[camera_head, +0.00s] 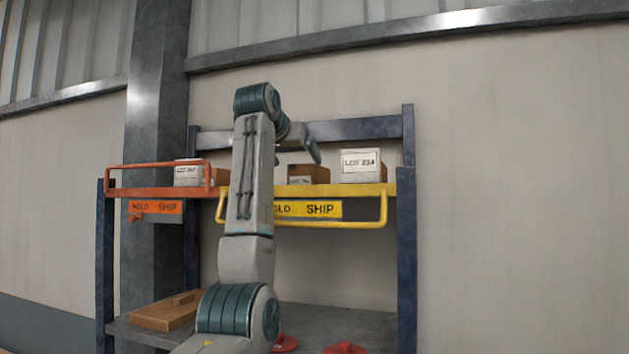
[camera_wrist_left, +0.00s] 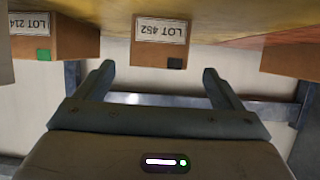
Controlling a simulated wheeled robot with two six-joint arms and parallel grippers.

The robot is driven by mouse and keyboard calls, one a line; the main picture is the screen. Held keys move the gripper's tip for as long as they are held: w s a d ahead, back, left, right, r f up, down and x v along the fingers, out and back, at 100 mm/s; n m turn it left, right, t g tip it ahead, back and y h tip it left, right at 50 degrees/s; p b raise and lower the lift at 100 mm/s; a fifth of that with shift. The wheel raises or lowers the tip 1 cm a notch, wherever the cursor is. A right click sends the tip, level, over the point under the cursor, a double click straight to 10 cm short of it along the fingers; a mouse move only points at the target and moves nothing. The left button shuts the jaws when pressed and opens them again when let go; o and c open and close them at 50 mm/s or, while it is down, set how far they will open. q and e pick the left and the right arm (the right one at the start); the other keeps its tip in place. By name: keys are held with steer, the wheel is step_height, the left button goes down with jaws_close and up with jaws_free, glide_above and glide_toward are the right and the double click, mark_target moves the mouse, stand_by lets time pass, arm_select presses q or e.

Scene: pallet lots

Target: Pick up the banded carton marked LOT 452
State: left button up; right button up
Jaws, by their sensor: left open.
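The carton marked LOT 452 (camera_wrist_left: 160,50) is brown, with a white label and a small black square. It shows upside down at the top middle of the left wrist view. No band can be made out on it. My left gripper (camera_wrist_left: 158,76) is open and empty, its fingers to either side of that carton's line and apart from it. In the head view the left gripper (camera_head: 314,148) is above the yellow shelf, and my left arm hides part of the shelf; I cannot make out LOT 452 there. My right gripper is not in view.
A brown carton marked LOT 214 (camera_wrist_left: 55,42) and another brown carton (camera_wrist_left: 290,60) flank it. On the yellow-railed shelf (camera_head: 352,222) stand a brown carton (camera_head: 312,173) and LOT 234 (camera_head: 363,163).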

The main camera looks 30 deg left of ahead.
mark_target(305, 169)
arm_select(q)
steer(key=shift+p+x, duration=0.75)
steer(key=shift+p, duration=0.05)
steer(key=shift+w+a, duration=0.1)
steer(key=shift+w, duration=0.25)
steer(key=p+x, duration=0.2)
steer(key=r+p+x, duration=0.1)
steer(key=p+x, duration=0.1)
steer(key=shift+w+f, duration=0.2)
steer(key=shift+w, duration=0.4)
steer(key=shift+w+a+f+p, duration=0.15)
steer(key=shift+w+f+p, duration=0.15)
steer(key=shift+p, duration=0.05)
steer(key=shift+a+f, duration=0.1)
steer(key=c, duration=0.9)
steer(key=shift+c, duration=1.2)
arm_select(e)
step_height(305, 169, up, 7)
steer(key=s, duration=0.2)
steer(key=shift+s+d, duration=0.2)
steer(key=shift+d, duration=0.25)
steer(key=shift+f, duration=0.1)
